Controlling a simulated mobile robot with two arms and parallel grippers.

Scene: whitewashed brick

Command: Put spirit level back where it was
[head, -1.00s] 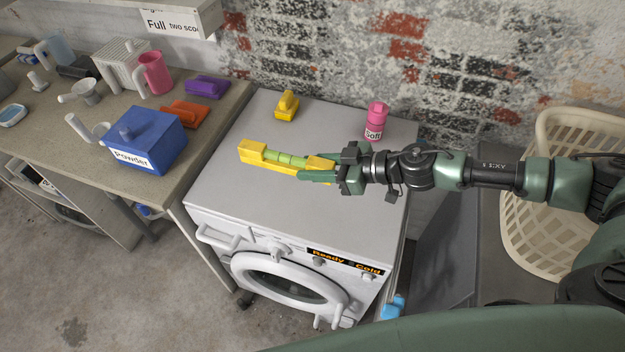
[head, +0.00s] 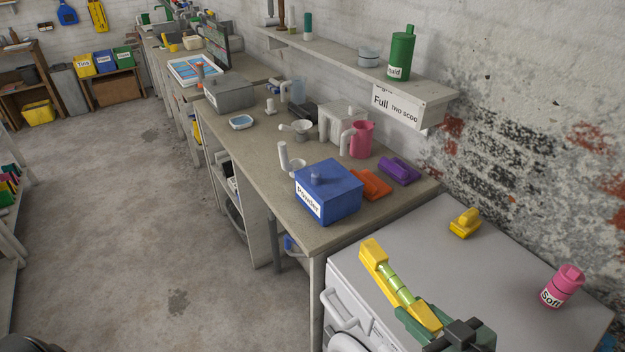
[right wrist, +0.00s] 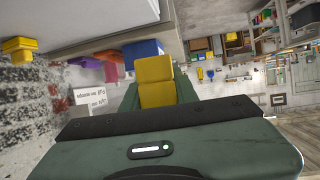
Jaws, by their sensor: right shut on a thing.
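The spirit level (head: 385,267) is a long yellow bar with green vials in its middle. In the head view it extends up and left from my right gripper (head: 425,325), over the left part of the washing machine's top (head: 450,290). The gripper is shut on its near end. I cannot tell how far it is above the top. In the right wrist view the yellow end of the level (right wrist: 155,82) shows beyond the dark green gripper (right wrist: 150,105). My left gripper is not in view.
The counter (head: 262,190) holds a blue powder box (head: 328,192), orange and purple items and a pink jug (head: 361,140). Clear floor (head: 130,220) lies left.

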